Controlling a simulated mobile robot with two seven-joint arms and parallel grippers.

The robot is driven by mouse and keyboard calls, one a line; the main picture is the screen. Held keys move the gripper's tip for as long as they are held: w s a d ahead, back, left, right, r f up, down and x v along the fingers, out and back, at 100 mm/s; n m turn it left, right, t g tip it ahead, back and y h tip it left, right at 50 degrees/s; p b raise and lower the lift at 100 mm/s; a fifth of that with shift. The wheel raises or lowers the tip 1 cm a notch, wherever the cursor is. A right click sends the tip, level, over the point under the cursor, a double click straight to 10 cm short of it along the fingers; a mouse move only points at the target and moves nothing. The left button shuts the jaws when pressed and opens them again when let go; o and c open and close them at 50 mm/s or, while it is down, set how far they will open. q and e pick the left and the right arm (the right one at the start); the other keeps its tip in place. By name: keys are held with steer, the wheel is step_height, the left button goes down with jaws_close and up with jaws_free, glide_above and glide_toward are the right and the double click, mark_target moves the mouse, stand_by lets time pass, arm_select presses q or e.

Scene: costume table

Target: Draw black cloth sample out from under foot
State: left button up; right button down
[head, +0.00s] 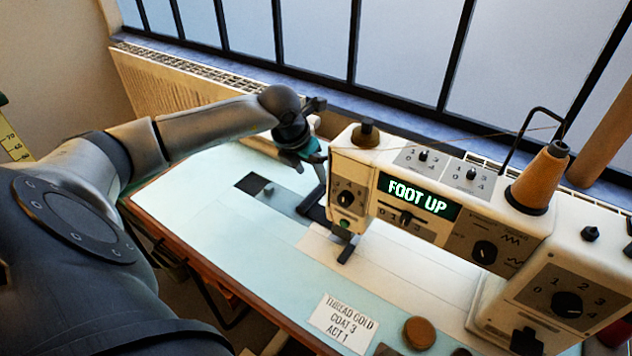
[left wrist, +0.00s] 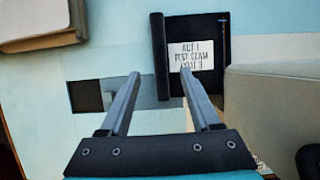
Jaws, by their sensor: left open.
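The black cloth sample (left wrist: 205,90) lies flat on the table in the left wrist view, with a white label on it reading ACT 1, COAT 3. A raised black fold or edge (left wrist: 158,55) runs along its left side. In the head view the cloth (head: 313,211) shows only partly, beside the sewing machine's head. My left gripper (head: 311,173) is open above the cloth; in the left wrist view its fingertips (left wrist: 160,74) appear either side of the raised edge, with nothing between them clearly held. The foot (head: 347,249) is under the machine head. My right gripper is not in view.
The cream sewing machine (head: 455,222) stands close right of my left gripper; its display (head: 418,197) reads FOOT UP. A thread cone (head: 538,180) stands on it. A label card (head: 343,324) and brown disc (head: 419,332) lie in front. The left tabletop (head: 190,195) is mostly clear.

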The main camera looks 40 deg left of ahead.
mark_target(318, 187)
arm_select(q)
steer(key=b+x, duration=0.1)
steer(key=x, duration=0.5)
steer(key=shift+w+f+b, duration=0.3)
steer(key=shift+f+b, duration=0.05)
steer(key=shift+f, duration=0.2)
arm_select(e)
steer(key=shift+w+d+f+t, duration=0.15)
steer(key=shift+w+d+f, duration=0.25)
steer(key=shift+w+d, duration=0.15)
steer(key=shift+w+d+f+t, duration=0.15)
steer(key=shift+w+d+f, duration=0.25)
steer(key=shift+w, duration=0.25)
arm_select(q)
jaws_close()
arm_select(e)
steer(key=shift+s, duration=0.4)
arm_select(q)
steer(key=shift+a, duration=0.1)
